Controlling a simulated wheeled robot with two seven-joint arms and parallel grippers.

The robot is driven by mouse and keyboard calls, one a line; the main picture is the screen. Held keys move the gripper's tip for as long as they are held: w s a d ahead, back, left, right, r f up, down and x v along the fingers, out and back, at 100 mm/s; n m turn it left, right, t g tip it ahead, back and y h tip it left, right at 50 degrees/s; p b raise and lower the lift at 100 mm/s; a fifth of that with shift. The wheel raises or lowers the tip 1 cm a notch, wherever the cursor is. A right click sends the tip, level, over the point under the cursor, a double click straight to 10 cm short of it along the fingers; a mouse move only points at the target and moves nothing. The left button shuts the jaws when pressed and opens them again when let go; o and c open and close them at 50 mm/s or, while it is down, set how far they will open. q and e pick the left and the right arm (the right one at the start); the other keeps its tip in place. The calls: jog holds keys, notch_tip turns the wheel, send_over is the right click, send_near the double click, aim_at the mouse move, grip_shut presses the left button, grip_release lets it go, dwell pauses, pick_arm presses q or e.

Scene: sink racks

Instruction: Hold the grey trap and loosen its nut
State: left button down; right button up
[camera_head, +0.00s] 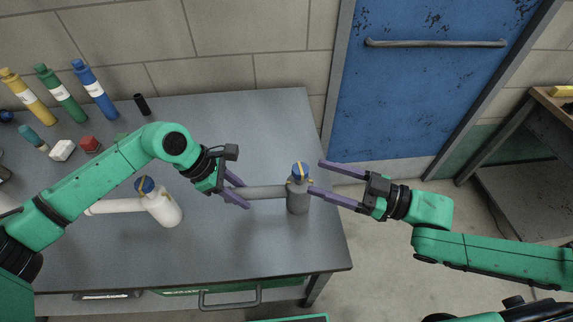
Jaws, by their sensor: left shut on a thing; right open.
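The grey trap (297,202) stands upright near the right end of the table. Its side pipe (263,192) points left. My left gripper (247,197) is shut on the side pipe of the grey trap. My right gripper (316,176) is open, coming from the right, with its fingertips close to the nut and the trap's upper part. I cannot tell whether a finger touches it. A white trap (168,209) with a similar blue nut (145,185) stands to the left, partly behind my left arm.
The grey table (240,120) is clear behind the grey trap. Yellow (27,96), green (61,93) and blue (94,90) bottles, a black cylinder (141,104) and small blocks stand at the back left. A blue door (430,90) is behind.

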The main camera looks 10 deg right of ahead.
aim_at(300, 171)
jog(key=x, duration=0.9)
grip_shut()
